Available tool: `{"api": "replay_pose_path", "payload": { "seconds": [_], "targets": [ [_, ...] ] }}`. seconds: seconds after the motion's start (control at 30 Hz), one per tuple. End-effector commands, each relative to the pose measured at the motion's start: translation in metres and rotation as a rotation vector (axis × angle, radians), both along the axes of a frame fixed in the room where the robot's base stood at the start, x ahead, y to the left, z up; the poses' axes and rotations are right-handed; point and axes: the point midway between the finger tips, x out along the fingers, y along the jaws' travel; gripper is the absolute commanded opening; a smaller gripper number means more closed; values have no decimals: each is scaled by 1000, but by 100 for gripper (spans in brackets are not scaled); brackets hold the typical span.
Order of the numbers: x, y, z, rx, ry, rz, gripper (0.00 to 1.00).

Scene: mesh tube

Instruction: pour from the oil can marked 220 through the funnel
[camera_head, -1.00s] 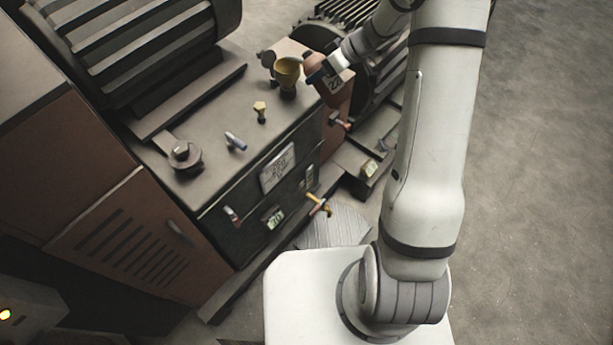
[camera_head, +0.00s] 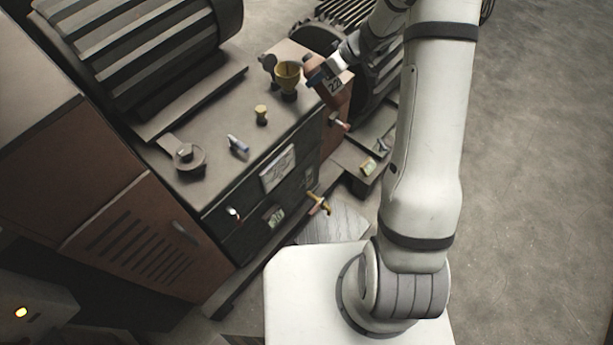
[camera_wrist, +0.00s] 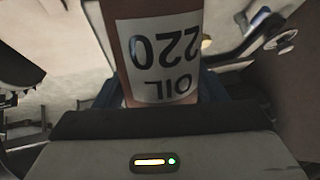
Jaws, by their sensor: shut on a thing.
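The oil can (camera_head: 332,88) is reddish-brown with a white label. In the wrist view its label reads "OIL 220" upside down on the can (camera_wrist: 160,58). My gripper (camera_head: 322,74) is shut on the can and holds it beside the funnel, to its right. In the wrist view the blue-padded fingers of my gripper (camera_wrist: 162,92) sit around the can. The yellow funnel (camera_head: 288,73) stands upright in a dark neck on top of the machine. The can looks tilted, but I cannot tell how far. The can's mouth and any oil flow are not clear.
A small yellow fitting (camera_head: 261,114), a blue-and-white cylinder (camera_head: 238,145) and a round cap (camera_head: 187,160) are on the machine top. A yellow-handled tap (camera_head: 319,203) sticks out from the front. A large ribbed motor (camera_head: 150,50) stands behind left.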

Motion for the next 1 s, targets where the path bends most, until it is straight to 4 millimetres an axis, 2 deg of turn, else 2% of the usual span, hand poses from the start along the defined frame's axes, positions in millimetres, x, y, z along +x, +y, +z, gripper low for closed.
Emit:
{"api": "replay_pose_path", "payload": {
  "seconds": [0.57,1.0],
  "targets": [
    [1,0,2,-2,0,1,38],
    [4,4,17,-85,82,4,38]
  ]
}}
